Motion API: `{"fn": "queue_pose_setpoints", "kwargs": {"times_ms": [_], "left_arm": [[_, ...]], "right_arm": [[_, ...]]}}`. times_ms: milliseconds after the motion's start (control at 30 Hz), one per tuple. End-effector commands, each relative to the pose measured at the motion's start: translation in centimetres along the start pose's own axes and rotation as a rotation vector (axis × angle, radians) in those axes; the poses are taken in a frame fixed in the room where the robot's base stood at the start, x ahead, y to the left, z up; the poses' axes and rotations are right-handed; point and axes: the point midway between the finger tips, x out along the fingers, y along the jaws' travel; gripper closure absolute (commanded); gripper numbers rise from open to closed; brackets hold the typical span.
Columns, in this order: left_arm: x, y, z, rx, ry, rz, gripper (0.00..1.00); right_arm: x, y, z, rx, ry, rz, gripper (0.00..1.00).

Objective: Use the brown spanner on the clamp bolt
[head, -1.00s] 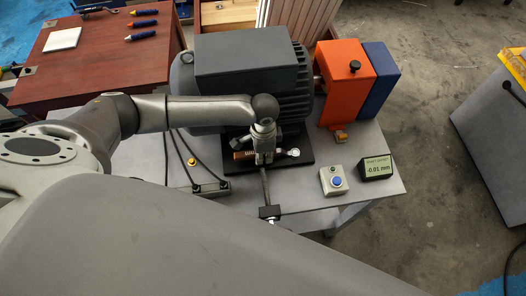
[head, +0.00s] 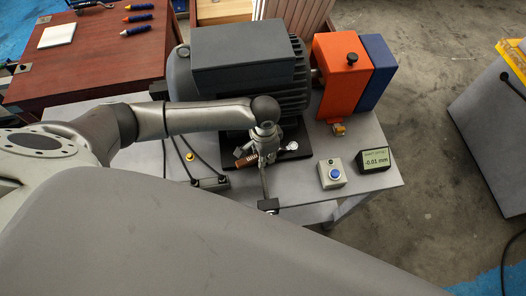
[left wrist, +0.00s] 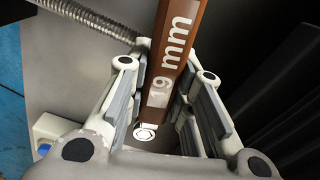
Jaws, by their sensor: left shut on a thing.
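My left gripper (head: 268,152) is shut on the handle of the brown spanner (head: 244,160), just in front of the motor. In the left wrist view the spanner (left wrist: 181,45), marked 19 mm, runs between the two gripper fingers (left wrist: 165,110). Its bright ring end (head: 292,146) sticks out to the right of the gripper, low over the dark base plate. In the left wrist view a bright hex bolt head (left wrist: 146,133) shows at the ring end, and the ring appears to sit around it. How deep it sits cannot be told. My right gripper is not in view.
The grey motor (head: 248,65) stands behind the gripper, with an orange block (head: 338,75) to its right. A button box (head: 332,173) and a display reading -0.01 mm (head: 371,160) stand on the bench (head: 300,190). A threaded rod shows in the left wrist view (left wrist: 95,20).

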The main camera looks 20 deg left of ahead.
Motion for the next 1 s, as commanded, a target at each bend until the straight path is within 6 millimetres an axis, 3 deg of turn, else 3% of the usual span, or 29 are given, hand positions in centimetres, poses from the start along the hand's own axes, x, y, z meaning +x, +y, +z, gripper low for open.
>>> {"fn": "queue_pose_setpoints", "kwargs": {"times_ms": [100, 1000], "left_arm": [[-0.06, -0.02, -0.09, 0.001, 0.003, 0.0, 1.0], [-0.74, -0.1, -0.35, 0.003, 0.051, -0.001, 1.0]], "right_arm": [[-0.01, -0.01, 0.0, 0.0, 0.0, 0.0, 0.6], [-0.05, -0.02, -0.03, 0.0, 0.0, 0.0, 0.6]]}}
